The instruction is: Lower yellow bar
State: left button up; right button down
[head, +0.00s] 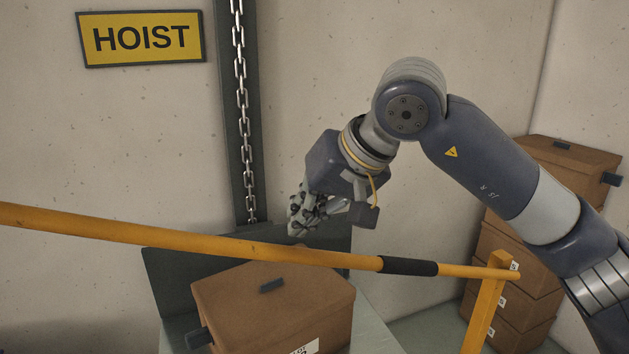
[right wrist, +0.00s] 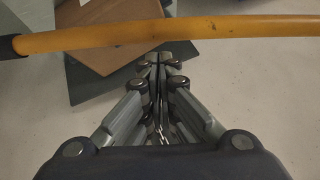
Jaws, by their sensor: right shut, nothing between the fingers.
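The yellow bar (head: 180,240) runs across the head view from the left edge to a yellow post at the right, sloping slightly down to the right. It has a black grip sleeve (head: 408,267) near its right end. My right gripper (head: 300,226) is shut and empty, above and behind the bar in the head view. In the right wrist view the bar (right wrist: 180,32) crosses the top of the picture, just beyond my shut fingertips (right wrist: 160,62). The black sleeve (right wrist: 8,47) shows at its left end there. I see no contact between fingers and bar. My left gripper is out of view.
A brown box (head: 250,300) sits on a grey platform (head: 374,330) below the bar. A dark rail with a hanging chain (head: 243,110) stands behind, beside a yellow HOIST sign (head: 142,38). Brown boxes (head: 560,172) are stacked at the right. A yellow post (head: 485,312) stands at the bar's right end.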

jog(key=shift+s+f, duration=0.2)
jog(key=shift+f, duration=0.15)
jog(key=shift+s+a+f, duration=0.1)
jog(key=shift+f, duration=0.4)
pick_arm(q)
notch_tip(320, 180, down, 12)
jog(key=b, duration=1.2)
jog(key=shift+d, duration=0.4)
pick_arm(e)
jog(key=a+f, duration=0.2)
jog(key=f, duration=0.5)
jog(key=s+a+f, duration=0.1)
jog(key=a+f, duration=0.2)
jog(key=f, duration=0.5)
jog(key=shift+s, duration=0.25)
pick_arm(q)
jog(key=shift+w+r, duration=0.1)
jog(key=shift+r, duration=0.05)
pick_arm(e)
jog(key=shift+r, duration=0.2)
